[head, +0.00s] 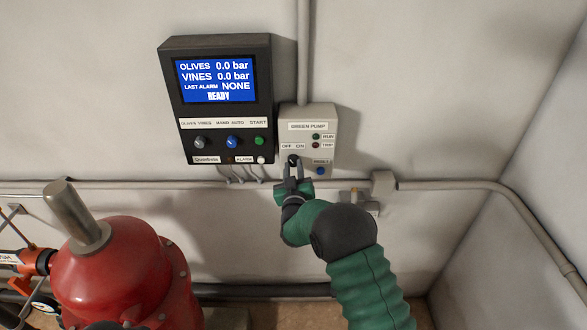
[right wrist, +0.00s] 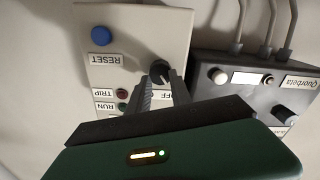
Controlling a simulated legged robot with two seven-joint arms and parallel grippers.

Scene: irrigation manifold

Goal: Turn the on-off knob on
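The on-off knob is a small black rotary knob (head: 294,160) on the light grey green pump box (head: 322,118), below the OFF and ON labels. In the right wrist view the knob (right wrist: 159,70) shows at the fingertips, close to the OFF label. My right gripper (head: 294,172) is at the knob from below; in the wrist view its two fingers (right wrist: 161,84) stand a little apart with the knob at their tips. Whether they press on it cannot be told. The knob's pointing direction is unclear. My left gripper is not in view.
A black control panel (head: 177,95) with a blue screen reading READY and 0.0 bar hangs left of the box. A blue reset button (head: 320,171) is right of the knob. A pipe (head: 440,185) runs along the wall. A red tank (head: 120,265) stands at lower left.

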